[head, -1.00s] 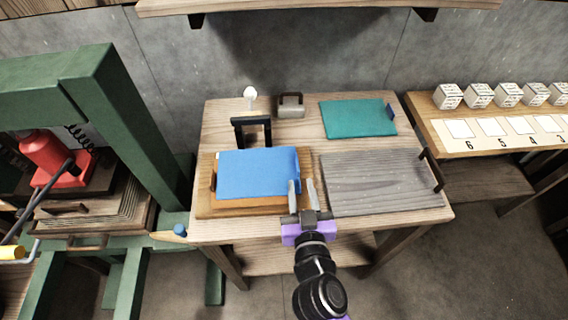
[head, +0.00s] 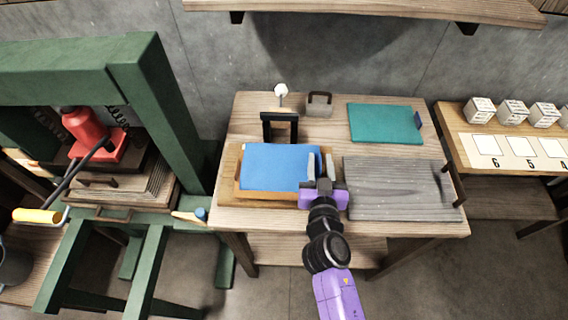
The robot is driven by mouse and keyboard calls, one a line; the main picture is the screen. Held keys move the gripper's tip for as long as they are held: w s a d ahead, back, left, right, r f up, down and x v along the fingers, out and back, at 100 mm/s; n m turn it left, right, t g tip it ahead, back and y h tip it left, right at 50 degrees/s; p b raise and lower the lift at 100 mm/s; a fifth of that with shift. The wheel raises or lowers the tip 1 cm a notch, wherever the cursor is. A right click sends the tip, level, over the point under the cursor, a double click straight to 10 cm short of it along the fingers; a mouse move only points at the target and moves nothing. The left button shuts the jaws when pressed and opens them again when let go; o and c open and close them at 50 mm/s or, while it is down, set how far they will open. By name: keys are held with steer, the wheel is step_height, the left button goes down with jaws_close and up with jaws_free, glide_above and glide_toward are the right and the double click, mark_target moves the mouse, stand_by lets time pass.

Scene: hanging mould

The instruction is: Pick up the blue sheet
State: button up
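The blue sheet (head: 278,168) lies on a wooden tray-like board (head: 256,199) at the left of the table. My gripper (head: 321,157) reaches in from the front, at the right edge of the blue sheet. Its two grey fingers stand apart, one over the sheet's right end and one just right of it. Whether the fingers touch the sheet cannot be told. The sheet's front right corner is partly hidden by my gripper.
A grey ribbed board (head: 400,190) with a dark handle lies to the right. A teal sheet (head: 384,123) is behind it. A black bracket (head: 279,127) and a small grey handled block (head: 319,104) stand behind the blue sheet. A green press (head: 170,110) stands left.

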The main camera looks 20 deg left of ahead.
jaws_close()
steer(key=shift+r, duration=0.15)
step_height(320, 180, up, 19)
steer(key=p, duration=0.2)
steer(key=shift+p, duration=0.35)
